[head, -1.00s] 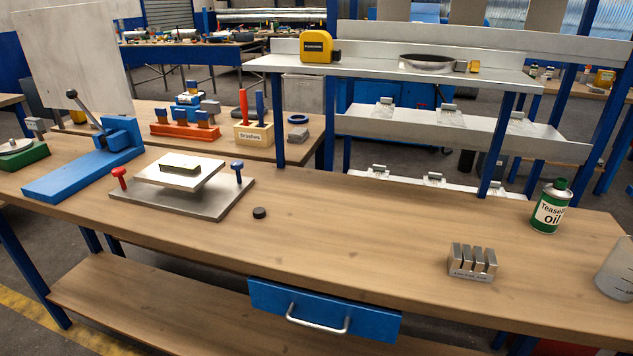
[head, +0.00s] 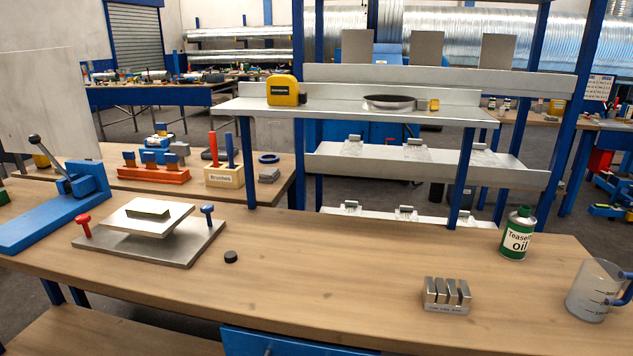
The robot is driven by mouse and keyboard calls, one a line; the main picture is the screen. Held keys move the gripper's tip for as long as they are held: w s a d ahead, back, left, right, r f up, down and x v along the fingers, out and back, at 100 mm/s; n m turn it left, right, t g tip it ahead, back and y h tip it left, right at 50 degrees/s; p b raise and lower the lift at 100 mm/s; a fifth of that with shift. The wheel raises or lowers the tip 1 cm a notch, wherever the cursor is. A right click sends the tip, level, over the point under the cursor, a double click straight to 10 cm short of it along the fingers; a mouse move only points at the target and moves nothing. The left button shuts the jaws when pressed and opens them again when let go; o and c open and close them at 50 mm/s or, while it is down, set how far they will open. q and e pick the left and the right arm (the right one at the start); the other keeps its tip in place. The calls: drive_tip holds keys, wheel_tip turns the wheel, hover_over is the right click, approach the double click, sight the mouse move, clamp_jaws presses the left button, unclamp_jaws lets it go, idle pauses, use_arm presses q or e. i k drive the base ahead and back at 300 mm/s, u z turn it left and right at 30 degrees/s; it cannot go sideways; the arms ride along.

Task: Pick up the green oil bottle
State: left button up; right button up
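The green oil bottle (head: 516,236) stands upright at the right of the wooden workbench, near its back edge. It has a green body, a white label reading "Teasel oil" and a dark green cap on a metal neck. All of its front is in view and nothing touches it. Neither of my grippers shows in the head view.
A clear measuring jug (head: 592,290) stands right of the bottle, and a slotted metal block (head: 447,295) stands left and in front. A metal shelf rack (head: 430,160) rises behind the bench. A small black puck (head: 231,257), a plate fixture (head: 150,245) and a blue lever tool (head: 50,220) are at left.

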sight(520, 227)
drive_tip(key=k, duration=0.5)
drive_tip(key=z, duration=0.4)
drive_tip(key=i, duration=0.45)
drive_tip(key=z, duration=0.85)
